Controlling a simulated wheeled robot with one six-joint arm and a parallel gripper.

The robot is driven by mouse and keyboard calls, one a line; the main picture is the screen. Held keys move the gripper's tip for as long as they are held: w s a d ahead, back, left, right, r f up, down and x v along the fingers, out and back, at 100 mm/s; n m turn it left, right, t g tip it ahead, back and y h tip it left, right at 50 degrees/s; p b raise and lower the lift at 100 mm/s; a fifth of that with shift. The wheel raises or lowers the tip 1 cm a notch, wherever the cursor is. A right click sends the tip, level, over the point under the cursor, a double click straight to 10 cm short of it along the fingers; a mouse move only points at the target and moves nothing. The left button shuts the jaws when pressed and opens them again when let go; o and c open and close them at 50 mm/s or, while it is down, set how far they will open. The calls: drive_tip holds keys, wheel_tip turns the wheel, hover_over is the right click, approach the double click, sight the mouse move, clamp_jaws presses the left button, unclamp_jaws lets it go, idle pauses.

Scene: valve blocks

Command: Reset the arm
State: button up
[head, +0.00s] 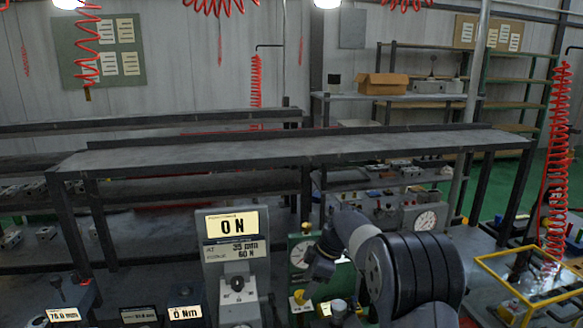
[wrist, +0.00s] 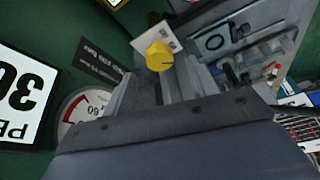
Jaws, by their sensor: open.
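My arm (head: 415,275) fills the lower right middle of the head view, bent down toward a green panel (head: 302,238) with a round gauge. In the wrist view my gripper (wrist: 168,80) is open, and nothing shows held between its fingers. A yellow knob (wrist: 159,56) appears just beyond the fingertips; I cannot tell whether they touch it.
Small displays (head: 186,313) line the front edge. A yellow frame (head: 530,300) stands at right. Red coiled hoses (head: 556,160) hang down.

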drive_tip(key=v, duration=0.4)
drive_tip(key=shift+r, duration=0.15)
drive_tip(key=shift+d, duration=0.1)
